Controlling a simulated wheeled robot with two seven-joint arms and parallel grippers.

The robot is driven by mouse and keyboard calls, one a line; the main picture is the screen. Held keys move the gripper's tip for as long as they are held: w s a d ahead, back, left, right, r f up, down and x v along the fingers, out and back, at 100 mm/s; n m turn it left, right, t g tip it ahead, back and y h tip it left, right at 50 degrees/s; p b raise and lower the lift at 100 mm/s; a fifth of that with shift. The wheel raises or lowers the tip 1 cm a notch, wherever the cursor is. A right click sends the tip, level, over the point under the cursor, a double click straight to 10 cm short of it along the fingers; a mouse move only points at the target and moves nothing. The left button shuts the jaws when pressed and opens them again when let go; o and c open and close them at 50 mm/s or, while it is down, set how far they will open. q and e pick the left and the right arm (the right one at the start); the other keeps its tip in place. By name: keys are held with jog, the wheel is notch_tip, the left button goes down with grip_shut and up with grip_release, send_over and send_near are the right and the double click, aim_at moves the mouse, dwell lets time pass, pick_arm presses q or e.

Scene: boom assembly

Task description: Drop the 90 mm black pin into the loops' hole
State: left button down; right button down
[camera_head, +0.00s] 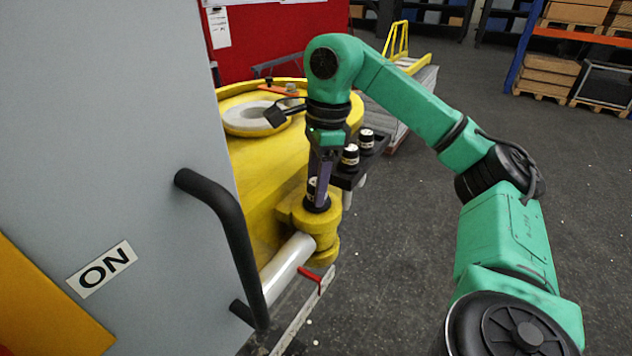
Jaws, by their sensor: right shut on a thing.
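My right gripper (320,178) comes down from above and is shut on a black pin (317,199) with a white marking. The pin is upright, directly over the top of the yellow loops (317,222). Its dark lower part meets the top loop in the picture. I cannot tell how far it sits in the hole, as the hole is hidden by the pin and gripper. The loops are at the end of a silver cylinder rod (288,264), beside the large yellow body (262,165). My left gripper is not in view.
More black pins (350,157) stand in a dark holder (345,179) just behind the gripper. A grey panel (110,130) with a black handle (228,235) and an ON label fills the left. A red-handled thing (318,279) lies below the loops. Open floor (400,270) is at right.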

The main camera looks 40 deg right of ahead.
jog(key=shift+c, duration=1.5)
grip_release()
notch_tip(320, 180, up, 14)
jog(key=d+p, duration=0.1)
jog(key=p, duration=0.8)
jog(key=shift+s+d+r, duration=0.25)
jog(key=shift+s, duration=0.05)
jog(key=shift+s, duration=0.1)
